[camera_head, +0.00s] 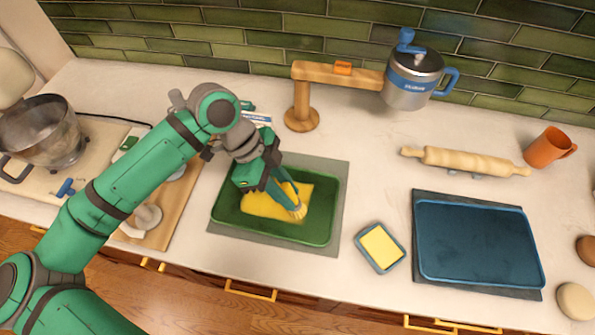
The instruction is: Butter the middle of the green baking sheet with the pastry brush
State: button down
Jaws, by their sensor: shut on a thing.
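The green baking sheet (318,230) lies on a grey mat on the counter. A yellow patch of butter (262,208) covers much of its middle. My gripper (275,182) is over the sheet and is shut on the pastry brush (297,209). The brush points down and to the right, its bristle end at the right part of the yellow patch. It appears to touch the sheet, but I cannot be sure. The brush's handle is mostly hidden by my gripper. A small dish with a yellow block (381,247) sits to the right of the sheet.
A blue tray (478,240) lies on a dark mat at the right. A rolling pin (465,161) and an orange mug (549,147) are behind it. A wooden stand (302,110) with a steel pot (411,82) rises at the back. A steel bowl (42,132) is at the left.

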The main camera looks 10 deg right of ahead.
jog(key=shift+w+a, duration=0.25)
jog(key=shift+a, duration=0.7)
jog(key=shift+d, duration=0.15)
jog(key=shift+w+d, duration=0.1)
jog(key=shift+d, duration=0.3)
jog(key=d, duration=0.1)
jog(key=s+d, duration=0.1)
jog(key=shift+s+d, duration=0.3)
jog(key=shift+d, duration=0.1)
jog(key=shift+s+d+r, duration=0.1)
jog(key=shift+d, duration=0.1)
notch_tip(320, 180, up, 2)
jog(key=shift+r, duration=0.15)
jog(key=shift+d+v, duration=0.25)
jog(key=shift+v, duration=0.9)
notch_tip(320, 180, up, 2)
jog(key=shift+d+r, duration=0.15)
jog(key=shift+r, duration=0.1)
jog(key=shift+s+a+r, duration=0.1)
jog(key=shift+a+r, duration=0.1)
jog(key=shift+r, duration=0.25)
jog(key=shift+d, duration=0.2)
jog(key=shift+s, duration=0.1)
